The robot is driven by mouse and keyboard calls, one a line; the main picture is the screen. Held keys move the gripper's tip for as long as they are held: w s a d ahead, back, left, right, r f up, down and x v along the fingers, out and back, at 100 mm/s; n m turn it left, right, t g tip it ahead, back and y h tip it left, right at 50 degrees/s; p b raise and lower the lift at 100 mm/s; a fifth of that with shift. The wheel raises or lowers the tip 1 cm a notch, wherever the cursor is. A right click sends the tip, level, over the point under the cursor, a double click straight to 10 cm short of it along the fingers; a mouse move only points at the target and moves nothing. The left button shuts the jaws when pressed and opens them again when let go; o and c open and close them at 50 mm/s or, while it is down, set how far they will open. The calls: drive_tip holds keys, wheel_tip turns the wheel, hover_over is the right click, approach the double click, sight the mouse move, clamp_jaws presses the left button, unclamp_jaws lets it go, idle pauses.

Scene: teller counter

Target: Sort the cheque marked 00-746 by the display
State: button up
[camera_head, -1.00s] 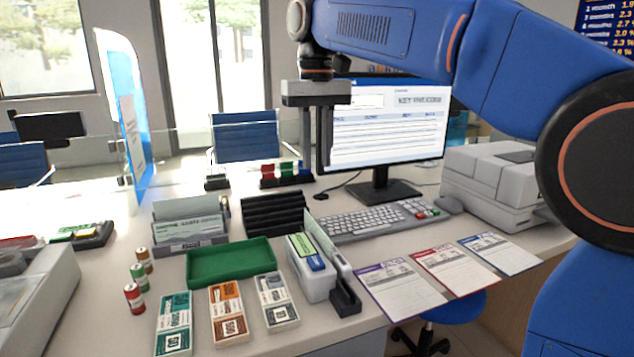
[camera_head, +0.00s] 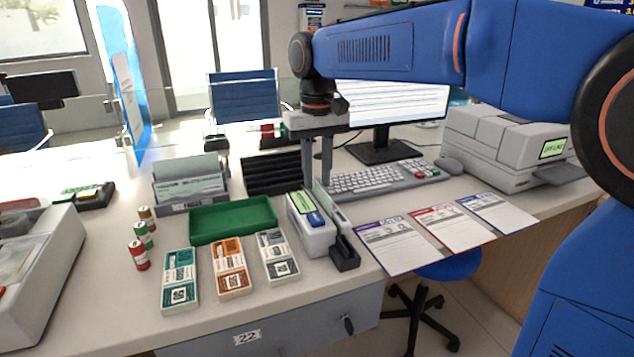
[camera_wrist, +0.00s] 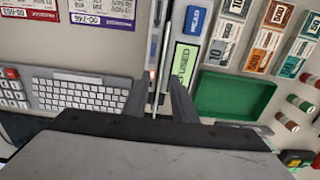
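In the wrist view the sheet (camera_wrist: 157,45) is edge-on. My gripper (camera_head: 318,183) points down above it, fingers apart; in the wrist view the fingers (camera_wrist: 166,88) appear on either side of the sheet's line, without clear contact. A purple-edged paper (camera_head: 396,246) lies flat on the counter; in the wrist view it (camera_wrist: 103,12) reads 00-746. The display (camera_head: 392,103) shows lined text, its top hidden by my arm.
A white box (camera_head: 318,238) with green and blue labels adjoins the holder. A green tray (camera_head: 232,221), banknote stacks (camera_head: 229,268) and coin rolls (camera_head: 139,255) lie left. A keyboard (camera_head: 365,182), red-edged paper (camera_head: 452,228), blue-edged paper (camera_head: 497,212) and printer (camera_head: 500,150) are right.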

drive_tip(key=shift+f, duration=1.05)
drive_tip(key=shift+c, duration=0.7)
clamp_jaws()
wheel_tip(320, 180, up, 12)
drive_tip(key=shift+f, duration=0.25)
idle(1.2)
idle(0.4)
